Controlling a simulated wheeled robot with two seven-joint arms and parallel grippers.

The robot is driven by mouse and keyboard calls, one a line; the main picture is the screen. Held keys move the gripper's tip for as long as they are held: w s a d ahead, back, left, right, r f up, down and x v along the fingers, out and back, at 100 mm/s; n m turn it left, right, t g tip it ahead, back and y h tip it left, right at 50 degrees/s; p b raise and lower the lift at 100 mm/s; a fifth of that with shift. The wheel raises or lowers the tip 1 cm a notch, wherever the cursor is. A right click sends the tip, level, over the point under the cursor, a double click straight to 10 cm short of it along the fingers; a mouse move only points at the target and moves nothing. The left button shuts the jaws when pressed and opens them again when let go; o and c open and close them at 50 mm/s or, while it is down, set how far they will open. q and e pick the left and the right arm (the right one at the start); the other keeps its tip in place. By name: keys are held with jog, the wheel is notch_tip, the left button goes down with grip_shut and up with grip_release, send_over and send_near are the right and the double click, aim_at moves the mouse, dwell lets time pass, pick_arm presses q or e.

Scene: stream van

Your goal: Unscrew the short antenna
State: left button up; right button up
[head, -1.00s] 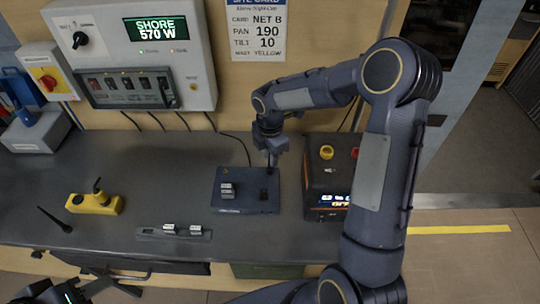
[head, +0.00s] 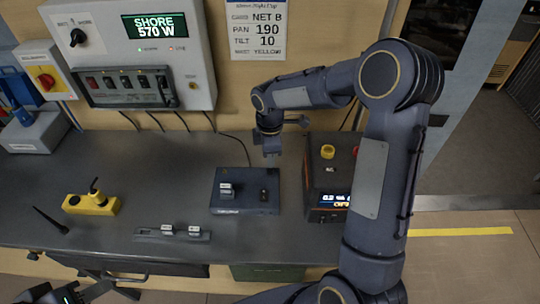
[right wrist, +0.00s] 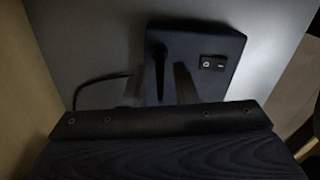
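A dark blue box (head: 240,206) sits on the bench, with a pale-labelled part at its left and a rocker switch (right wrist: 213,63) at its right. In the right wrist view a slim black rod, which looks like the short antenna (right wrist: 156,60), overlaps the box's left edge, beside a grey finger of my right gripper (right wrist: 172,88). The gripper body hides the rod's near end. In the head view my right gripper (head: 271,153) is just above the box's back right corner. Whether its fingers touch the rod is unclear. My left gripper (head: 75,294) is partly cut off at the lower left.
A dark unit with yellow and red knobs (head: 328,178) stands close to the box's right. A longer black rod (head: 50,219) lies at the left by a yellow block (head: 88,205) with a black stub. A small tray (head: 150,235) is in front. A cable runs behind the box.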

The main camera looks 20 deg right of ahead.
jog(key=shift+m, duration=0.4)
jog(key=m, duration=0.2)
jog(key=shift+m+b, duration=0.3)
jog(key=shift+b, duration=0.1)
jog(key=shift+m, duration=0.6)
jog(key=m, duration=0.4)
jog(key=shift+b, duration=0.4)
jog(key=shift+c, duration=0.3)
grip_shut()
